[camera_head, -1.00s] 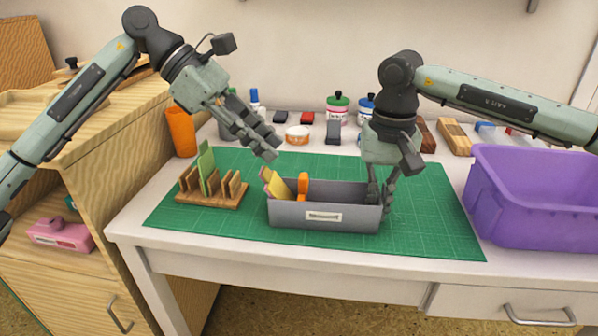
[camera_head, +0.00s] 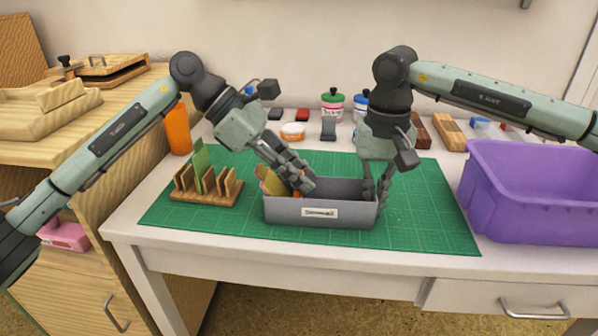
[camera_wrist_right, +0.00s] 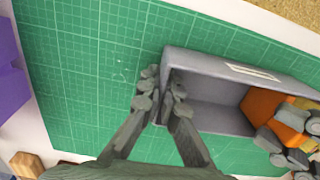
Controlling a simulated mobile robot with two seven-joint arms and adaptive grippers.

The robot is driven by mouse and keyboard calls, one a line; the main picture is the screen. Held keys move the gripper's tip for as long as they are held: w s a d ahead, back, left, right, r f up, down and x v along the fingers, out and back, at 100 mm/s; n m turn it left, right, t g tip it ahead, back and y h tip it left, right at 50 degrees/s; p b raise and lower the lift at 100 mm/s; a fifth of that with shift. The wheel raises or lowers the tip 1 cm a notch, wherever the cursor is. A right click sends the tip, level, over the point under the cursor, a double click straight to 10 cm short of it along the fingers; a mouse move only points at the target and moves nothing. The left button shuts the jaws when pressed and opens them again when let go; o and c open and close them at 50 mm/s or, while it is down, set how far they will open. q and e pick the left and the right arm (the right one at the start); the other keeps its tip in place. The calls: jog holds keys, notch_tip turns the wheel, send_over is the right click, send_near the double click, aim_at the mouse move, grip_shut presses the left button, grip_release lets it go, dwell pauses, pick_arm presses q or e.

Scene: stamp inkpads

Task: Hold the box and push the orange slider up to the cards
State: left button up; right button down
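The grey box (camera_head: 290,213) with a label on its front stands on the green mat; its right part is empty inside. Yellowish cards (camera_head: 268,181) lean at its left end. The orange slider (camera_wrist_right: 262,104) stands beside the cards (camera_wrist_right: 304,103) and is mostly hidden by my left gripper in the head view. My left gripper (camera_head: 304,186) reaches down into the box at the slider; whether its fingers grip it is unclear. My right gripper (camera_wrist_right: 163,90) has one finger outside and one inside the box's right end wall, closed on it.
A wooden rack (camera_head: 205,195) with a green card stands left of the box. A purple bin (camera_head: 530,195) stands at the right. Jars and inkpads line the back. Bare green mat (camera_head: 425,215) lies right of the box.

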aim_at(277, 188)
pick_arm(q)
grip_shut()
jog(key=a, duration=0.3)
jog(key=shift+a, duration=0.4)
jog(key=shift+w+a, duration=0.1)
jog(key=shift+a, duration=0.1)
pick_arm(e)
jog(key=shift+w+d+f, duration=0.1)
jog(key=shift+d, duration=0.2)
pick_arm(q)
jog(key=shift+o, duration=1.3)
grip_release()
jog(key=shift+o, duration=0.4)
pick_arm(e)
jog(key=shift+a, duration=0.1)
pick_arm(q)
jog(key=shift+d, duration=0.1)
pick_arm(e)
jog(key=shift+a, duration=0.1)
